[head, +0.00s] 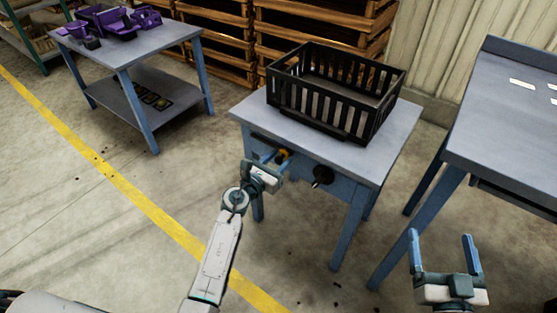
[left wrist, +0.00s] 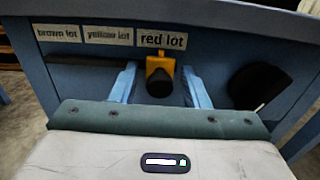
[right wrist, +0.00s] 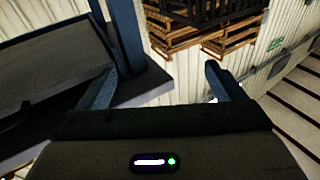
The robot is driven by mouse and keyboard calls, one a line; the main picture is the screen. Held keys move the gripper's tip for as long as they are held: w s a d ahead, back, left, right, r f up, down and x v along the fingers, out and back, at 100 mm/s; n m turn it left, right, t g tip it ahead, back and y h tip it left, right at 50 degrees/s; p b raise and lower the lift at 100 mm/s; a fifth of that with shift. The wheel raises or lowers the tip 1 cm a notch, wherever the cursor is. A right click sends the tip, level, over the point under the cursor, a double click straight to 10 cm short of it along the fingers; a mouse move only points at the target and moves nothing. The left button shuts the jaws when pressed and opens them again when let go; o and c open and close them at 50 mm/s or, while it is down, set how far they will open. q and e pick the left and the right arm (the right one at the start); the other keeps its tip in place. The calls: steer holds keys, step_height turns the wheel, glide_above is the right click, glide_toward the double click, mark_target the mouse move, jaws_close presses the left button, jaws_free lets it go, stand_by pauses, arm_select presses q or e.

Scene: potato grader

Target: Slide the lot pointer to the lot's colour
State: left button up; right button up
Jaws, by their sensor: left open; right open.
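The lot pointer (left wrist: 160,72) is a yellow slider with a black knob on the front of the blue table. In the left wrist view it stands under the "red lot" label (left wrist: 161,39), the rightmost of three; "yellow lot" (left wrist: 108,36) and "brown lot" (left wrist: 58,33) are to its left. The pointer also shows in the head view (head: 283,155). My left gripper (left wrist: 158,84) is open, one finger on each side of the pointer; contact cannot be told. It is at the table front in the head view (head: 273,163). My right gripper (head: 444,250) is open and empty.
A black slatted crate (head: 318,120) stands on the table (head: 250,112); its inside looks empty. A black round knob (head: 322,175) is right of the pointer. A side table (head: 165,45) holds purple items. Another blue table (head: 480,130) is at right.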

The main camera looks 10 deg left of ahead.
mark_target(270, 145)
arm_select(q)
steer(key=shift+c, duration=0.2)
jaws_close()
steer(key=a, duration=0.1)
steer(key=w+a, duration=0.1)
steer(key=a, duration=0.1)
steer(key=w+a, duration=0.1)
steer(key=a, duration=0.1)
steer(key=shift+w+b, duration=0.1)
steer(key=shift+b, duration=0.2)
steer(key=shift+w+a, duration=0.15)
steer(key=shift+a, duration=0.15)
arm_select(e)
step_height(270, 145, up, 4)
steer(key=shift+d+f+t, duration=0.1)
steer(key=shift+f+t, duration=0.05)
steer(key=shift+t, duration=1.05)
steer(key=shift+w, duration=0.1)
arm_select(q)
steer(key=shift+o, duration=0.2)
jaws_free()
